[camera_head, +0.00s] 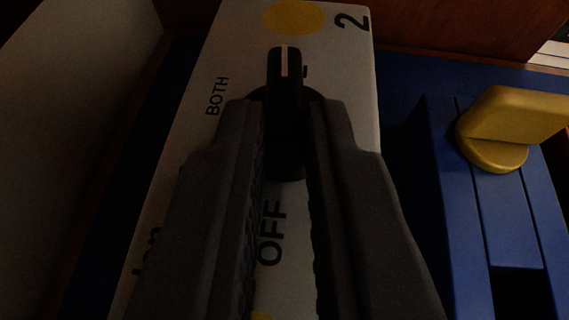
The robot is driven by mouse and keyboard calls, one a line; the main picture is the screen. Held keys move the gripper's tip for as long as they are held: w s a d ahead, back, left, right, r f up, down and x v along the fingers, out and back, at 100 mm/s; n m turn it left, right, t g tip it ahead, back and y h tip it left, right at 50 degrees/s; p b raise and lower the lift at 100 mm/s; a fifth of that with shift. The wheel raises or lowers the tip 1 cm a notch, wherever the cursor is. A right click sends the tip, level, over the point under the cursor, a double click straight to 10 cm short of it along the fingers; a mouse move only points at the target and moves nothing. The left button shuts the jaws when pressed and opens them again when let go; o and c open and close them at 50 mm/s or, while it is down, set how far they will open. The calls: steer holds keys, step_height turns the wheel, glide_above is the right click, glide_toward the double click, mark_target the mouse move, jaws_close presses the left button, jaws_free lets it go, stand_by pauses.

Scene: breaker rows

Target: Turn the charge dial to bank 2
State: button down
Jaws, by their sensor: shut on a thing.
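The charge dial (285,65) is a black knob with a white pointer line, on a pale label plate (185,165). The pointer line faces the top of the picture, towards a yellow disc (295,18) beside the printed number 2 (352,24). "BOTH" (217,96) is printed left of the dial and "OFF" (271,232) below it. My gripper (285,130) has one grey finger on each side of the knob and is shut on it. The fingers hide the dial's sides and much of the plate.
A yellow lever or handle (505,125) stands on the blue housing (425,180) to the right of my gripper. A pale panel (75,110) is at the left. Brown wood (460,25) runs along the back. The scene is dim.

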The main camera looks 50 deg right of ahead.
steer(key=shift+w+d+m+g+h+b, duration=0.2)
steer(key=shift+w+m+g+h+b, duration=0.15)
steer(key=shift+m+g+h, duration=0.35)
stand_by(0.6)
steer(key=c, duration=1.5)
jaws_free()
steer(key=shift+s+d, duration=0.1)
steer(key=shift+a, duration=0.25)
step_height(320, 180, up, 4)
steer(key=shift+d+f+b, duration=0.1)
steer(key=shift+f+b, duration=0.05)
steer(key=shift+b, duration=0.25)
steer(key=shift+s+d, duration=0.25)
steer(key=shift+s, duration=0.2)
steer(key=shift+s+d+r+b, duration=0.2)
steer(key=shift+s+d+b, duration=0.2)
steer(key=shift+s+d, duration=1.35)
steer(key=shift+s+d+r+b, duration=0.3)
steer(key=shift+s+d, duration=0.65)
steer(key=shift+s, duration=1.5)
steer(key=shift+s+d+r+b, duration=0.15)
steer(key=shift+s+d+b, duration=0.3)
steer(key=shift+s+d, duration=1.3)
steer(key=shift+s+a, duration=0.3)
steer(key=shift+s, duration=0.05)
